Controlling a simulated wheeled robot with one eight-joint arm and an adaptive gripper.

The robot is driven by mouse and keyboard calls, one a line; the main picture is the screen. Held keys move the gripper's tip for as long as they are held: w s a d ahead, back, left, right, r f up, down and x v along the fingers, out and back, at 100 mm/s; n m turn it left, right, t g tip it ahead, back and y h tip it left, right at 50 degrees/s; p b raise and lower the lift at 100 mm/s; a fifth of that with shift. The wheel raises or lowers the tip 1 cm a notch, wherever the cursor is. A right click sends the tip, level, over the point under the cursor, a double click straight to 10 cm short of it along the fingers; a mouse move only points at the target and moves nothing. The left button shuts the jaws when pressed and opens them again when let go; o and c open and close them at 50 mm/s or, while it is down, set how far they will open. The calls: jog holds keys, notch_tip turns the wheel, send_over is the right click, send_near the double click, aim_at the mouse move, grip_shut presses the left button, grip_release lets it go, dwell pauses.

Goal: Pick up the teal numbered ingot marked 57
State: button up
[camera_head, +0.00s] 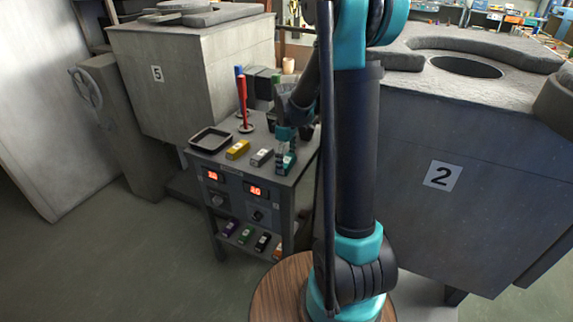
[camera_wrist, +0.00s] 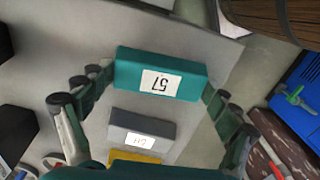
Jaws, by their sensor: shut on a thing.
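The teal ingot marked 57 (camera_wrist: 188,79) lies across the middle of the wrist view, its white label upside down. My gripper (camera_wrist: 160,78) has a finger at each end of it and is shut on it. In the head view my gripper (camera_head: 286,146) points down over the cart top (camera_head: 222,168), with the teal ingot (camera_head: 287,163) at its tips, near the cart's right edge. I cannot tell whether the ingot is clear of the surface. A grey ingot (camera_head: 261,157) and a yellow ingot (camera_head: 237,149) lie to its left.
A black tray (camera_head: 210,140) sits at the cart's left, with red (camera_head: 242,98) and blue upright rods behind the ingots. Several more ingots lie on the lower shelf. Furnace 5 (camera_head: 190,80) stands behind, furnace 2 (camera_head: 470,150) at right. Open floor lies front left.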

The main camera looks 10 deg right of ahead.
jog(key=shift+c, duration=1)
jog(key=shift+r, duration=0.15)
